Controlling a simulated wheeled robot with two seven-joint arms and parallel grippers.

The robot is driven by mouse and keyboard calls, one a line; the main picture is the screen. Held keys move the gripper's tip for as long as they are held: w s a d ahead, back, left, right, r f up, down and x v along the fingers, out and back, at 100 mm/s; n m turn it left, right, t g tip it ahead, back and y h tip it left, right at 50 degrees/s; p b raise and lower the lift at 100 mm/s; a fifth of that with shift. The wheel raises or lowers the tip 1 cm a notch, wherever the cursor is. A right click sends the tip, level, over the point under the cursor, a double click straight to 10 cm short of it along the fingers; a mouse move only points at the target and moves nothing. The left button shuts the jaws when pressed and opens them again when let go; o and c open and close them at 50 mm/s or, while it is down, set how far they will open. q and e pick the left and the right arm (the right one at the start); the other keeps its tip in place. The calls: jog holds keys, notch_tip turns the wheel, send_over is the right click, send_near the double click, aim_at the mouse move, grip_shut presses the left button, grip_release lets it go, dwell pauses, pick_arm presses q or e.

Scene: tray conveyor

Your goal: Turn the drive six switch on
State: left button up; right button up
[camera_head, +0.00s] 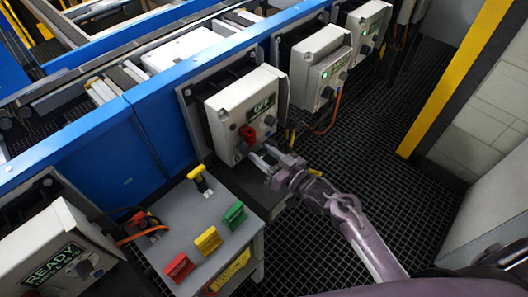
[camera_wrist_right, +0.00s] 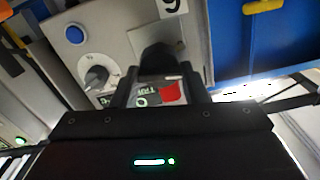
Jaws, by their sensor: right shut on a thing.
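The drive box (camera_head: 240,118) is a pale grey housing on the blue conveyor side, and its display (camera_head: 263,106) reads OFF. A red part (camera_head: 248,133) sits on its front. In the right wrist view, its panel (camera_wrist_right: 120,45) carries a label (camera_wrist_right: 172,7) that looks like an upside-down 6. My right gripper (camera_head: 257,154) is at the lower front of this box. In the wrist view its fingers (camera_wrist_right: 160,75) are closed around a dark switch handle (camera_wrist_right: 160,55), which they partly hide. My left gripper is not in view.
Another drive box (camera_head: 318,68) with a green light stands farther along the conveyor (camera_head: 110,125). A READY box (camera_head: 50,245) is at the lower left. A grey stand (camera_head: 200,215) with red, yellow and green handles is in front. Dark grating covers the open floor at right.

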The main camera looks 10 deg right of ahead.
jog(key=m+p, duration=0.1)
jog(key=m, duration=0.1)
jog(key=m+p, duration=0.1)
jog(key=shift+r+m, duration=0.2)
jog(key=shift+m, duration=0.2)
jog(key=m+p, duration=0.3)
jog(key=m, duration=0.1)
jog(key=shift+w+d+f+m, duration=0.1)
jog(key=shift+m, duration=0.2)
jog(key=m+p, duration=0.2)
jog(key=m, duration=0.2)
jog(key=shift+f, duration=0.1)
jog(key=shift+f+m+p, duration=0.15)
jog(key=shift+m+p, duration=0.55)
jog(key=shift+m, duration=1)
jog(key=o, duration=1)
jog(key=shift+c, duration=0.2)
